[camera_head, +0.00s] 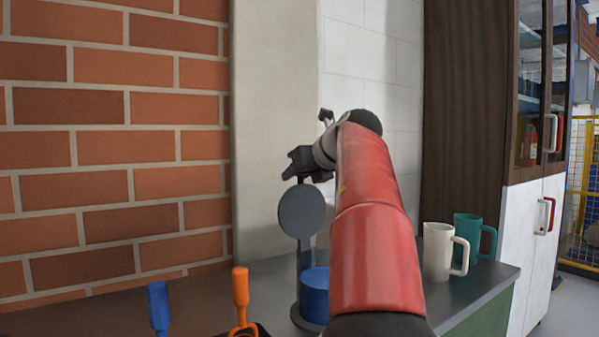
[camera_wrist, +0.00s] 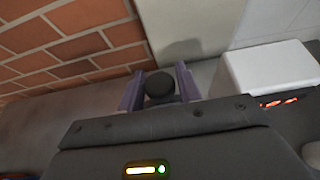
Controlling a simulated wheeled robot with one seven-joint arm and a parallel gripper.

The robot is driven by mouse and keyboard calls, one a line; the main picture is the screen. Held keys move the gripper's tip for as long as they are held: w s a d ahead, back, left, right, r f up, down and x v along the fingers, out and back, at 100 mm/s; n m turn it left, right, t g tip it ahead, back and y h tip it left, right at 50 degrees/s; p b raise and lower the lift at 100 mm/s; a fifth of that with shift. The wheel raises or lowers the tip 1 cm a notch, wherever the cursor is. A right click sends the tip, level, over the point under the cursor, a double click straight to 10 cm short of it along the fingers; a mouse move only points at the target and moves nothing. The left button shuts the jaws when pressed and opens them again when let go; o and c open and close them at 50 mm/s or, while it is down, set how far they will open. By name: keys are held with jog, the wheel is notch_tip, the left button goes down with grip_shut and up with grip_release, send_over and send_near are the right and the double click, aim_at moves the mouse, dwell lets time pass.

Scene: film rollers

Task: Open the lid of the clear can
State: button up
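My gripper (camera_head: 300,165) is raised above the counter at the top of a dark upright stand, its fingers pointing left and downward in the head view. In the wrist view the two purple-grey fingers (camera_wrist: 159,88) stand wide apart. A dark round knob-like top (camera_wrist: 158,84) lies between them; I cannot tell whether either finger touches it. In the head view the stand carries a grey round disc (camera_head: 302,211) and has a blue cylinder (camera_head: 315,295) at its base.
A white mug (camera_head: 438,252) and a teal mug (camera_head: 467,236) stand on the counter (camera_head: 484,276) at right. A blue-handled tool (camera_head: 158,306) and an orange-handled tool (camera_head: 240,290) are front left. A brick wall is behind. The wrist view shows a white box (camera_wrist: 270,72).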

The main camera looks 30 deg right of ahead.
jog(key=shift+o, duration=1.2)
jog(key=shift+r, duration=0.1)
jog(key=v, duration=0.7)
jog(key=shift+s+r, duration=0.15)
jog(key=shift+s, duration=0.25)
